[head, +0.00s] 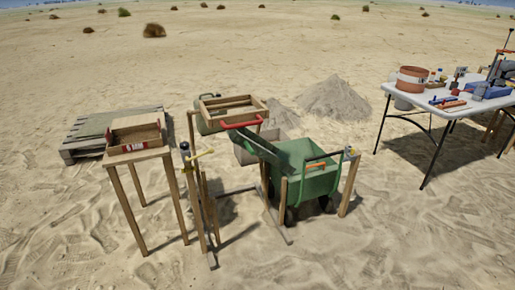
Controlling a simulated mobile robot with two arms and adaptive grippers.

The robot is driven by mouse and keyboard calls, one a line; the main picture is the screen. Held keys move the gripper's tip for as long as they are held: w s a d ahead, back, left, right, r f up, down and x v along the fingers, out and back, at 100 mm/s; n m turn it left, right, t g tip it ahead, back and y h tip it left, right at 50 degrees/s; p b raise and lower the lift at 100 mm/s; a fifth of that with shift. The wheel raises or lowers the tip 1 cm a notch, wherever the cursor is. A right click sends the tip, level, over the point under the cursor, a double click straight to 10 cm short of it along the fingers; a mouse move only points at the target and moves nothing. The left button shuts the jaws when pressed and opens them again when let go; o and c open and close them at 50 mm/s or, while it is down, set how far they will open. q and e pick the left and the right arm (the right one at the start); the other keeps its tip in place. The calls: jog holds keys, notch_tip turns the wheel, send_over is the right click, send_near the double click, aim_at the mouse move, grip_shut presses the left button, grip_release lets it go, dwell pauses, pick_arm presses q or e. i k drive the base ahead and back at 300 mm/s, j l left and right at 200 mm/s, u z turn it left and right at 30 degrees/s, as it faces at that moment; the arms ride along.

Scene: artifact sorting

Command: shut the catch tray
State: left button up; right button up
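A green bin-like body (308,185) with an orange handle (315,166) stands at the centre, among the wooden legs of a stand; it may be the catch tray, but I cannot tell for sure. How far any tray is pulled out is too small to tell. Neither of my grippers shows in the head view.
A small wooden stand (128,157) with an open box (135,138) is at the left, before a pallet (80,146). A post with a yellow lever (201,155) stands between. A white table (436,110) with tools is at the right. The front sand is clear.

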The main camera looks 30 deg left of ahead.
aim_at(239, 137)
jog(key=i+l+u, duration=0.2)
jog(key=u, duration=0.2)
jog(key=i+l+u, duration=0.1)
jog(key=l+u, duration=0.25)
jog(key=i+l+u, duration=0.15)
jog(key=u, duration=0.25)
jog(key=i+l, duration=0.25)
jog(key=i, duration=0.25)
jog(key=i+l, duration=0.25)
jog(key=i, duration=0.25)
jog(key=i+l, duration=0.25)
jog(key=i, duration=0.25)
